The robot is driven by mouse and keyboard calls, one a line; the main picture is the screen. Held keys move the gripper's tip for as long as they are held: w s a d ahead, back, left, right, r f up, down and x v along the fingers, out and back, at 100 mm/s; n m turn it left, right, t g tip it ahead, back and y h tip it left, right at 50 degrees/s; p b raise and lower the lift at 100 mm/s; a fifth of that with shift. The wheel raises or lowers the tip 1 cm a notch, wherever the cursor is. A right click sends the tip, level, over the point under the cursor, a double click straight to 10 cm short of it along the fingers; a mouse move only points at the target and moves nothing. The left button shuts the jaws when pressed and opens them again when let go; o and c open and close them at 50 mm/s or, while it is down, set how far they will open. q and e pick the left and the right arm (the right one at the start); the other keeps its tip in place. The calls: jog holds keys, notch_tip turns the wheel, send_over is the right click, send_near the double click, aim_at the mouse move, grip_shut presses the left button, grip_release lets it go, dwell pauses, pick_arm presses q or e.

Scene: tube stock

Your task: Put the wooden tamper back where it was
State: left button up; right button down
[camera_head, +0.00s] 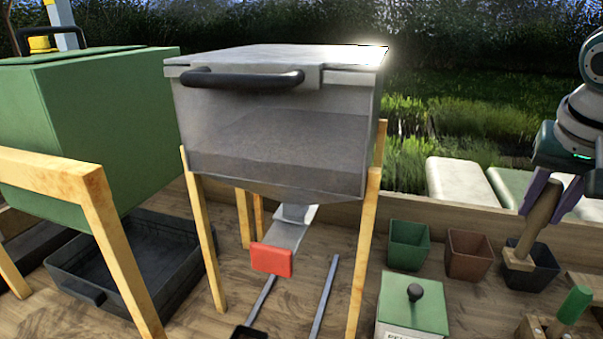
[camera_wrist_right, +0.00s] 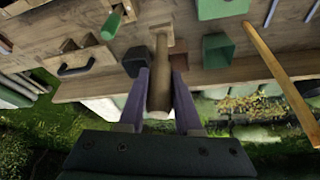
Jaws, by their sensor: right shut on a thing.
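My right gripper (camera_head: 548,196) is shut on the wooden tamper (camera_head: 541,212), around its handle, at the right of the head view. The tamper is slightly tilted, with its square foot (camera_head: 518,261) low, overlapping the black pot (camera_head: 541,270). I cannot tell whether the foot touches anything. In the right wrist view the tamper (camera_wrist_right: 160,75) stands between the purple fingers of the right gripper (camera_wrist_right: 161,92), its foot pointing away towards the bench. My left gripper is in no view.
Beside the black pot stand a brown pot (camera_head: 469,256) and a green pot (camera_head: 408,246). In front are a green-lidded box (camera_head: 414,305) and a green-handled tool (camera_head: 575,304) in a wooden holder. A grey hopper (camera_head: 275,150) on wooden legs fills the middle.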

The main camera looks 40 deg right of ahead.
notch_tip(320, 180, down, 20)
jog(key=b, duration=0.3)
jog(key=shift+s+r, duration=0.15)
jog(key=shift+f+b, duration=0.25)
jog(key=shift+b, duration=0.05)
jog(key=c, duration=0.6)
grip_release()
jog(key=shift+r, duration=0.1)
